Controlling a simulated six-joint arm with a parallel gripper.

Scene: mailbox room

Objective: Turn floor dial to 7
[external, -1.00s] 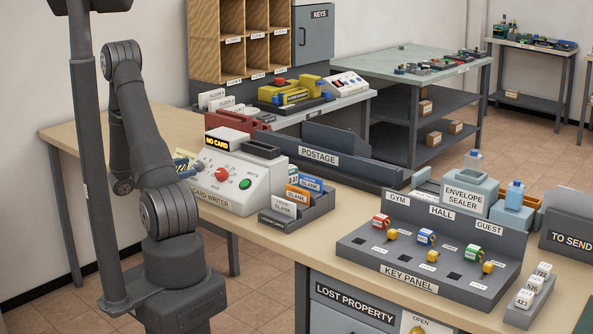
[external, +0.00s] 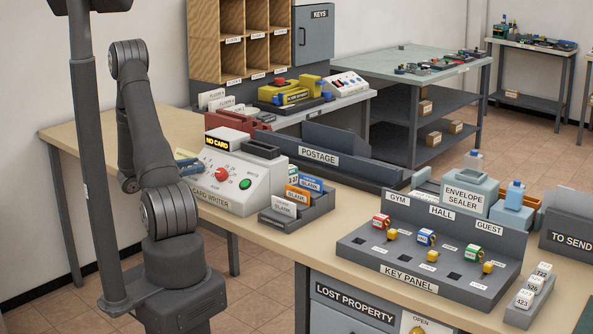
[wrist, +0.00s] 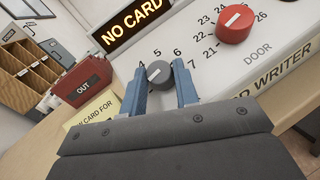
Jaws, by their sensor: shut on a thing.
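The card writer (external: 225,204) is a white sloped console on the table, with a lit "NO CARD" display (wrist: 130,24). The grey floor dial (wrist: 158,74) shows in the wrist view with the numbers 4, 5, 6 and 7 around it. It has a short white mark; I cannot tell surely which number the mark points at. My gripper (wrist: 160,90) has its two blue fingers on either side of the grey dial, shut on it. In the external view the floor dial is hidden behind my arm and fingers.
A red door dial (wrist: 235,23) sits to the right of the floor dial, and a green button (external: 245,184) lies farther right. A card rack (external: 297,208) stands right of the console. A red "OUT" tray (wrist: 82,87) and a yellow note (wrist: 92,117) are nearby.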

